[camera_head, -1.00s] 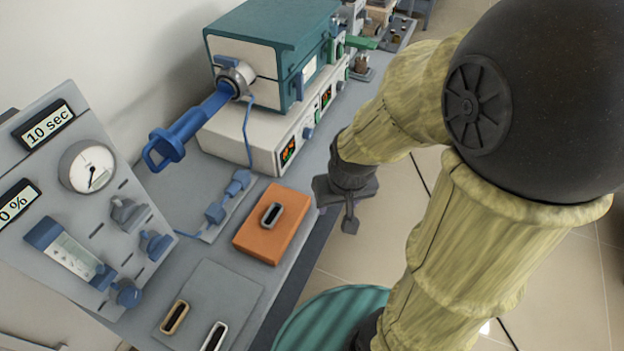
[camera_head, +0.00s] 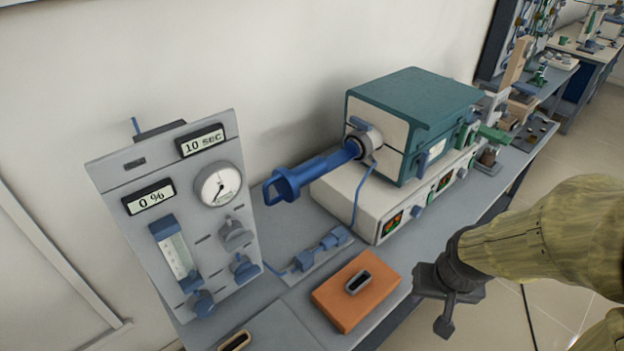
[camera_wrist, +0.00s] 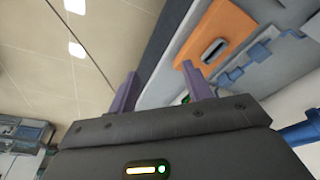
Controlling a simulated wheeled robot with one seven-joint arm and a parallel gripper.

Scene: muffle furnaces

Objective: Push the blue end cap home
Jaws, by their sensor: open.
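The blue end cap (camera_head: 312,176) has a loop handle at its left end and a long shaft. It sticks out of the round metal port (camera_head: 367,143) on the side of the teal-topped furnace (camera_head: 415,105). How deep it sits inside is hidden. My gripper (camera_head: 447,318) hangs at the right, beyond the bench's front edge and well apart from the cap. In the wrist view my gripper (camera_wrist: 160,92) shows two purple fingers spread apart with nothing between them. A blue piece at the right edge of the wrist view (camera_wrist: 302,133) may be the cap.
A gas panel (camera_head: 180,215) with a gauge and displays stands left of the cap. An orange block (camera_head: 340,312) with a slotted ring (camera_head: 358,282) lies on the bench. Blue tube fittings (camera_head: 322,248) lie behind it. Another ring (camera_head: 234,342) lies at the front.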

